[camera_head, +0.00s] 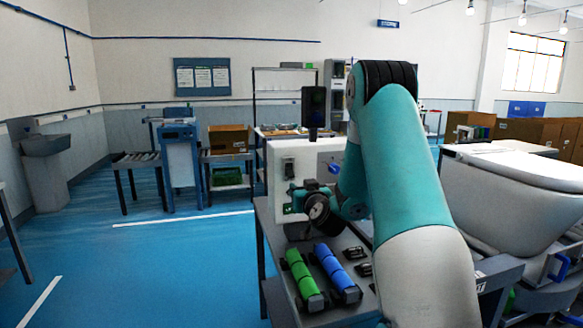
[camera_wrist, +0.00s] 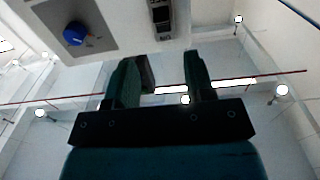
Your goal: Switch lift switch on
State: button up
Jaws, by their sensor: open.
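A white control box (camera_head: 280,180) stands on the bench. A dark switch (camera_wrist: 162,14) sits on its face at the top centre of the wrist view, and it also shows in the head view (camera_head: 289,167). In the head view my gripper (camera_head: 297,196) is in front of the box, below the switch.
On the bench below my arm lie a green cylinder (camera_head: 303,276) and a blue cylinder (camera_head: 335,270) in dark holders. A dark screen (camera_head: 314,106) rises behind the box. The blue floor (camera_head: 180,265) at the left is clear.

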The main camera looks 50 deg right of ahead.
aim_at(292, 177)
jog(key=p+x, duration=0.7)
jog(key=x, duration=0.3)
jog(key=shift+w+r, duration=0.15)
jog(key=shift+w, duration=0.1)
jog(key=shift+w+d, duration=0.35)
jog(key=shift+w, duration=0.15)
grip_shut()
